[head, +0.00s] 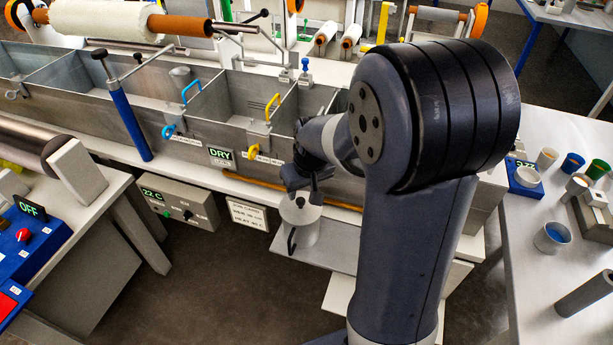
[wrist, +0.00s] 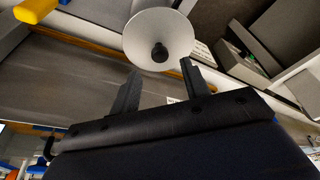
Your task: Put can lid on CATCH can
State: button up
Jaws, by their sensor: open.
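A white can (head: 304,236) with a dark handle stands upright on a grey shelf below the bath's front. A white round lid (head: 291,212) with a dark knob shows at its top and appears to rest on it; the exact seating is too small to tell. In the wrist view the lid (wrist: 141,33) is a white disc with a black knob, and hides any can beneath it. My gripper (wrist: 160,70) is open, with the lid beyond its fingertips and nothing between them. In the head view my gripper (head: 303,184) is just above the can, partly hidden by my arm.
The grey bath (head: 190,115) with its compartments runs behind the can. The shelf (head: 345,256) has bare room right of the can. A white table (head: 540,290) with several cups stands at the right.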

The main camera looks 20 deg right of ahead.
aim_at(300, 199)
jog(key=v, duration=0.6)
jog(key=shift+r, duration=0.25)
jog(key=shift+f, duration=0.15)
jog(key=x, duration=1.1)
jog(key=shift+f+p, duration=0.3)
jog(key=shift+f, duration=0.05)
jog(key=shift+w+r, duration=0.2)
jog(key=shift+r, duration=0.1)
jog(key=shift+v, duration=0.9)
jog(key=shift+w, duration=0.1)
